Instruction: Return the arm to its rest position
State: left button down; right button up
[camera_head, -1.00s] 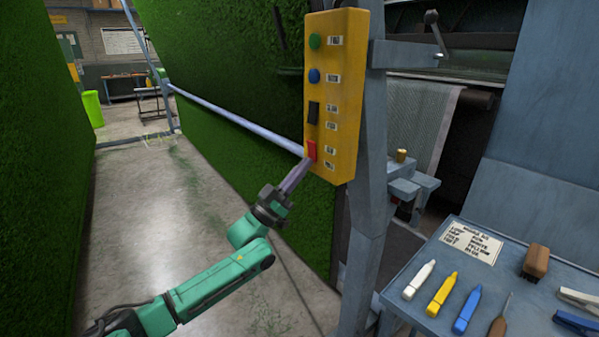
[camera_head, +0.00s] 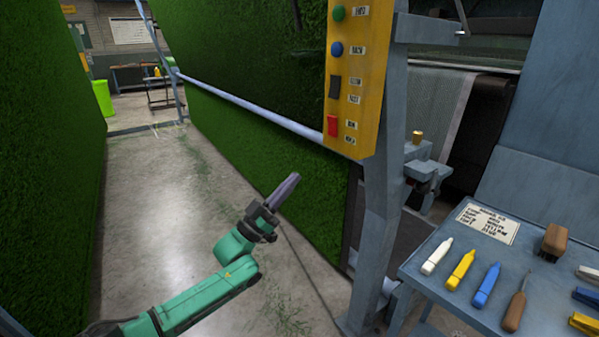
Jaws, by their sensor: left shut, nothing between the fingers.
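My left arm (camera_head: 205,298) is green and comes in from the lower left. Its gripper (camera_head: 289,183) is shut and empty, pointing up and to the right in open air. It is apart from the yellow control box (camera_head: 348,100), below and left of its lower end. The box carries a green button (camera_head: 338,13), a blue button (camera_head: 337,48), a black switch (camera_head: 334,87) and a red switch (camera_head: 332,125). My right gripper is not in view.
Green turf hangs behind the gripper (camera_head: 260,85), with a pale bar (camera_head: 255,108) across it. A grey post (camera_head: 385,190) stands right of the gripper. A blue-grey table (camera_head: 440,255) at lower right holds markers and tools. Floor is clear at left.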

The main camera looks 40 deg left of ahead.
pick_arm(q)
jog(key=shift+s+f, duration=0.2)
jog(key=shift+s, duration=0.05)
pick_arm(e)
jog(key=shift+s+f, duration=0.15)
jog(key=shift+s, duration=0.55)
pick_arm(q)
jog(key=shift+a, duration=0.1)
